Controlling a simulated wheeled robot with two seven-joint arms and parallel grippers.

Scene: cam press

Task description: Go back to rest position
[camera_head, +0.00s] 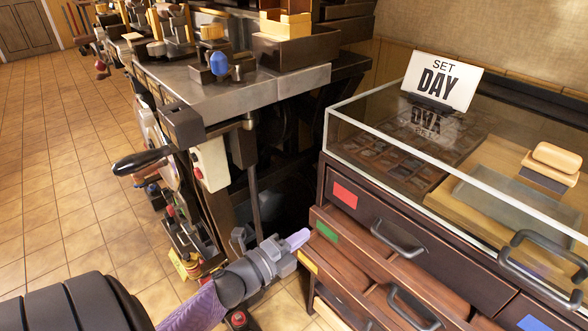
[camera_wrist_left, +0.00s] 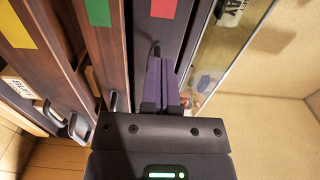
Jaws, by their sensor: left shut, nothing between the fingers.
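My left gripper (camera_head: 297,240) reaches in from the lower left in the head view, with its purple fingers pressed together and empty. The fingertips are close to the front of the drawer cabinet (camera_head: 340,215), near the green-labelled drawer; I cannot tell whether they touch it. In the left wrist view the shut fingers (camera_wrist_left: 163,82) point toward the drawer fronts, with a dark handle by their tips. My right gripper is not in view.
The glass-topped cabinet with a "SET DAY" sign (camera_head: 441,81) fills the right. Drawer handles (camera_head: 398,238) stick out. A machine bench (camera_head: 230,95) with a black-handled lever (camera_head: 142,162) stands to the left. Tiled floor (camera_head: 60,180) is free at far left.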

